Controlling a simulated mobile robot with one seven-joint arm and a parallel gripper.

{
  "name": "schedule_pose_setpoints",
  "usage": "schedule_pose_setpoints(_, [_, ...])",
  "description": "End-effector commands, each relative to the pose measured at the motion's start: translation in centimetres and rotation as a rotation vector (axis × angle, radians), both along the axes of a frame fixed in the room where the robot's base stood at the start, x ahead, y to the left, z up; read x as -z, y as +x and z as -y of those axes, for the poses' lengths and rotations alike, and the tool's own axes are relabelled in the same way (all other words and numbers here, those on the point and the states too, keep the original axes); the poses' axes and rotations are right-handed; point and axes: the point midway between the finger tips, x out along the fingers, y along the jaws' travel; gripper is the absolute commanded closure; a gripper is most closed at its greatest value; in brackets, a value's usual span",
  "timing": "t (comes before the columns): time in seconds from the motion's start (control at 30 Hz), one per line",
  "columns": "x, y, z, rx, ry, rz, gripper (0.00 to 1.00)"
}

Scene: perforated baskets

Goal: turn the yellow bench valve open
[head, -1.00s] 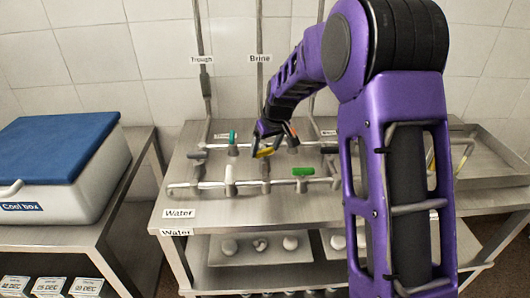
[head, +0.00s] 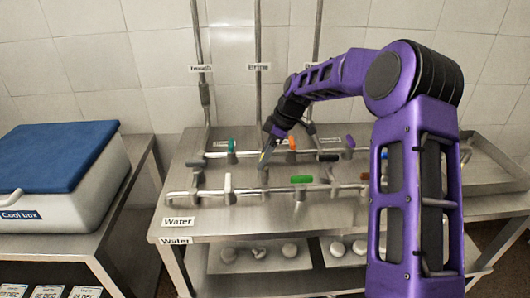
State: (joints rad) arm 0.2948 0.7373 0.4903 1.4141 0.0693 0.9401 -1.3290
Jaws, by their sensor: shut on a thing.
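The yellow valve handle (head: 262,157) is on the bench pipework in the middle of the steel bench, under the "Brine" pipe. Only a small, narrow part of it shows, pointing roughly toward the camera. My gripper (head: 266,151) reaches down from the right and is shut on this handle. The fingers hide much of the handle and the valve body below it.
Other valve handles stand close by: teal (head: 231,145), orange (head: 292,143), white (head: 228,183), green (head: 302,180), black (head: 328,157) and purple (head: 350,141). Upright pipes rise behind. A cool box (head: 55,180) stands at the left, apart from the bench.

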Motion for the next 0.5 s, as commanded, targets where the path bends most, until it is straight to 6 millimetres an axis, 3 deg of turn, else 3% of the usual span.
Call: schedule_pose_setpoints(0.5, [0.08,0.10,0.11,-0.219,-0.002,-0.003,0.76])
